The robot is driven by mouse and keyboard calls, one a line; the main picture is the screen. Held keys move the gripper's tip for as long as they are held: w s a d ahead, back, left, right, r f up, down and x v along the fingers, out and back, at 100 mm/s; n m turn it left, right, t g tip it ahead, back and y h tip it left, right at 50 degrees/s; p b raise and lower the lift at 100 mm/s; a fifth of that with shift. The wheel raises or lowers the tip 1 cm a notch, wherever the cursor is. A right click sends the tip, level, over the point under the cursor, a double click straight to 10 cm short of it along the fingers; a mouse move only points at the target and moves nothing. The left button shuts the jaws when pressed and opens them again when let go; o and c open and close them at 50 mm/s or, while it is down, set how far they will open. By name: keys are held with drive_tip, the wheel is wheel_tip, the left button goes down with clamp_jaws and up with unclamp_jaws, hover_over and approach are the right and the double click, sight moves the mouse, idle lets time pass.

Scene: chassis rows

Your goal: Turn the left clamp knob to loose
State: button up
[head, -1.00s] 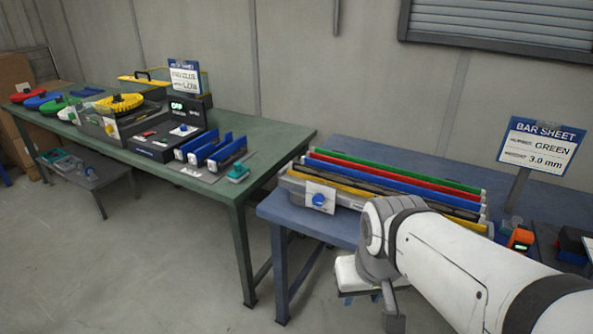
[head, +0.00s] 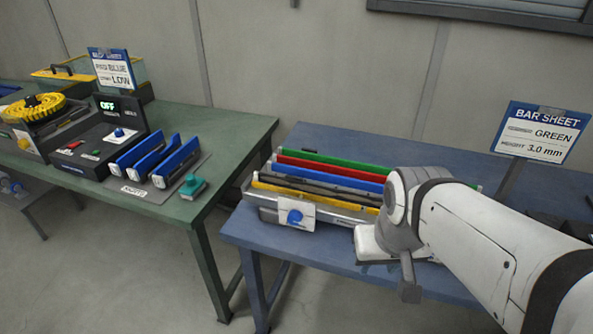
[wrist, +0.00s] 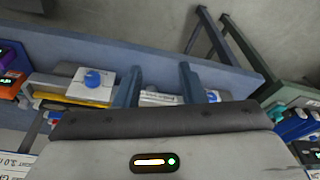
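The left clamp knob (head: 294,217) is a blue knob on a white plate at the front left of the bar rack (head: 328,221), on the blue table. In the wrist view, part of a blue knob (wrist: 212,96) shows beside the right finger; it appears to be the same one. Another blue knob on a white plate (wrist: 93,78) lies left of the fingers there. My gripper (wrist: 158,87) is open, its two fingers apart with nothing seen held between them. In the head view my arm hides the fingers and the rack's right end.
Green, red, blue, dark and yellow bars lie across the rack. A bar sheet sign (head: 542,135) reading GREEN, 3.0 mm stands at right. A green table (head: 232,130) at left carries blue inserts (head: 175,163) and a control box (head: 100,140). A floor gap separates the tables.

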drive_tip(key=shift+o, duration=0.4)
drive_tip(key=o, duration=0.4)
drive_tip(key=w+f+m+t+b, duration=0.1)
drive_tip(key=w+f+b, duration=0.1)
drive_tip(key=w+d+f+m+t+b, duration=0.1)
drive_tip(key=w+f+b, duration=0.1)
drive_tip(key=b, duration=0.1)
drive_tip(key=w+f+m+b, duration=0.1)
drive_tip(key=w+f+b, duration=0.1)
drive_tip(key=shift+d+f+t+h+b, duration=0.3)
drive_tip(key=shift+d+f+t+b, duration=0.05)
drive_tip(key=shift+d+f+t, duration=0.05)
drive_tip(key=m+t+y+b, duration=0.7)
drive_tip(key=m+t+b, duration=0.35)
drive_tip(key=b, duration=1.45)
approach(297, 222)
drive_tip(key=shift+w+d+f+n, duration=0.25)
drive_tip(key=shift+w+d, duration=0.05)
drive_tip(key=shift+w, duration=0.2)
drive_tip(key=shift+w+d+f+n, duration=0.2)
drive_tip(key=shift+w+d+f, duration=0.1)
drive_tip(key=shift+w, duration=0.2)
drive_tip(key=shift+a+t+y+b, duration=0.25)
drive_tip(key=shift+a+y+b, duration=0.1)
drive_tip(key=shift+a+y, duration=0.2)
drive_tip(key=shift+w+a, duration=0.2)
drive_tip(key=shift+a, duration=0.05)
drive_tip(key=shift+b+x, duration=1.25)
drive_tip(key=shift+x, duration=2.3)
drive_tip(key=shift+r, duration=0.15)
